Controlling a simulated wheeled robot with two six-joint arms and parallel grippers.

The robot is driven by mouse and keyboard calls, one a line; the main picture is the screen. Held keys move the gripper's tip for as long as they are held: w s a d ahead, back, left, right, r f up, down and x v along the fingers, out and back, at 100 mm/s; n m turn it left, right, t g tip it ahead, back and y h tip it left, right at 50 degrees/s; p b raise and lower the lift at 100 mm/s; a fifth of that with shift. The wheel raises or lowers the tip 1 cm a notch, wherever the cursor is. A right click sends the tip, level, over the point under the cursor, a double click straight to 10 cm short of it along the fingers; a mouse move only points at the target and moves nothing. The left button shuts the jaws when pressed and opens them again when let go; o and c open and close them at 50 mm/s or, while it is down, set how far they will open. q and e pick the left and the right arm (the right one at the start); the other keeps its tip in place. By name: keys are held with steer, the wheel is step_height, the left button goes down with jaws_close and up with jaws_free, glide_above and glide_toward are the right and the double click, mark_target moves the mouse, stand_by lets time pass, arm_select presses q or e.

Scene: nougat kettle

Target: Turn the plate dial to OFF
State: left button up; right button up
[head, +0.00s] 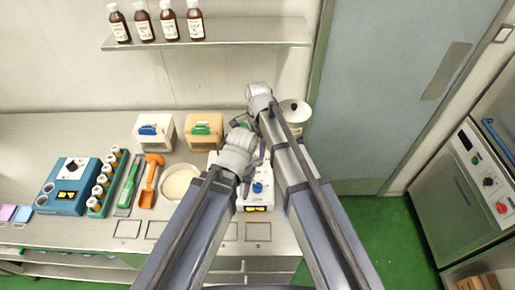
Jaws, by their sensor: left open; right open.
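The white plate unit (241,203) stands on the counter at the centre, partly hidden under my arms. Its blue dial (258,187) shows on the front part, just right of my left gripper. The dial's pointer setting is too small to read. My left gripper (254,170) is open above the unit, with its dark fingers close to the dial; I cannot tell whether they touch it. My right gripper (260,102) is farther back and higher in the picture, open, with its fingers mostly hidden by its own wrist.
A white lidded pot (297,118) stands behind my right arm. Left of the plate unit are a pale bowl (180,184), an orange scoop (150,180), a green-handled tool (129,184) and a blue machine (65,188). A bottle shelf (240,36) hangs above.

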mark_target(257, 157)
steer(key=shift+w, duration=0.2)
step_height(257, 157, down, 8)
steer(key=b, duration=0.8)
steer(key=shift+r, duration=0.1)
steer(key=shift+r, duration=0.1)
steer(key=shift+c, duration=0.2)
jaws_close()
